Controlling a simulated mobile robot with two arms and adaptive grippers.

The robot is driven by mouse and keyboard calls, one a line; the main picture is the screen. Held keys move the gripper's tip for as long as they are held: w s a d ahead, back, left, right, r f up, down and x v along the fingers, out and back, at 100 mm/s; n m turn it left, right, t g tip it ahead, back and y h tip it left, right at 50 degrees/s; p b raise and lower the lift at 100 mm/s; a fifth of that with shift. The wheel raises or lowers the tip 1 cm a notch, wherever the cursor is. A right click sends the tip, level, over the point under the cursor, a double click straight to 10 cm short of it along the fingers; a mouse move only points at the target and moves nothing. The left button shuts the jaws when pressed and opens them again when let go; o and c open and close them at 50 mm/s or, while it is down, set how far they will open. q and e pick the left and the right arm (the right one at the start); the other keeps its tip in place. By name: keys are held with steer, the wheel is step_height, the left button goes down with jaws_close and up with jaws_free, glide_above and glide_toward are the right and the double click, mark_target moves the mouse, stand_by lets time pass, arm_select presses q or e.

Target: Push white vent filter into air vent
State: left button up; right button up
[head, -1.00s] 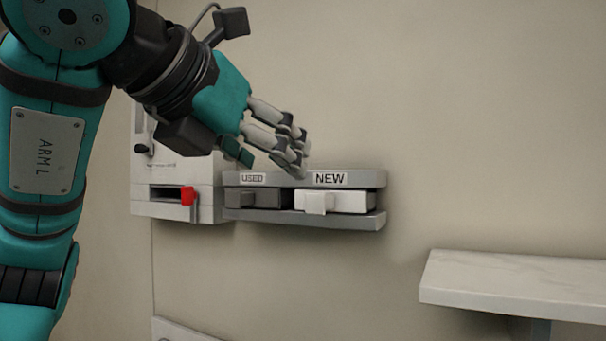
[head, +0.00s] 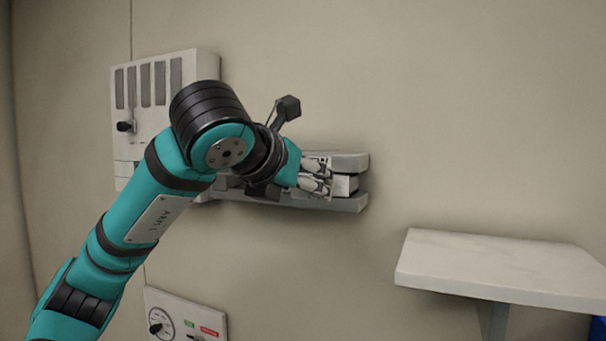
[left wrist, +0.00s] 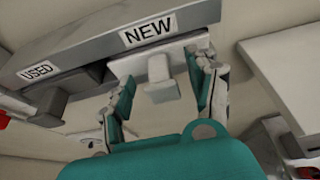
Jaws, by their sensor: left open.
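The white vent filter (head: 345,185) sits in the grey wall holder (head: 347,203), in the bay under the NEW label. In the left wrist view the filter (left wrist: 123,66) shows its front face and a square pull tab (left wrist: 160,85). My left gripper (head: 319,180) is at the front of this bay. In the left wrist view the gripper (left wrist: 160,76) is open, with a finger on each side of the tab; I cannot tell whether they touch it. The USED bay (left wrist: 42,97) holds a dark piece. The air vent opening is hidden behind my left arm. My right gripper is out of view.
A white wall unit (head: 205,70) with grey slots and a black knob stands left of the holder. A control panel (head: 183,312) with a dial is below. A pale shelf (head: 490,262) juts out at lower right. The wall between holder and shelf is clear.

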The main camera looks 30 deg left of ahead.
arm_select(q)
steer(key=shift+w+f, duration=0.15)
steer(key=shift+w, duration=0.3)
steer(key=shift+s, duration=0.15)
steer(key=shift+c, duration=1.3)
steer(key=c, duration=0.4)
jaws_close()
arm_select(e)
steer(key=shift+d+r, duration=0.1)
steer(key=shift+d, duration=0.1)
arm_select(q)
steer(key=shift+s, duration=0.3)
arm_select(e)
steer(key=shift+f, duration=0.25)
arm_select(q)
steer(key=shift+s+d+b, duration=0.1)
steer(key=shift+s+b, duration=0.3)
steer(key=shift+b, duration=0.05)
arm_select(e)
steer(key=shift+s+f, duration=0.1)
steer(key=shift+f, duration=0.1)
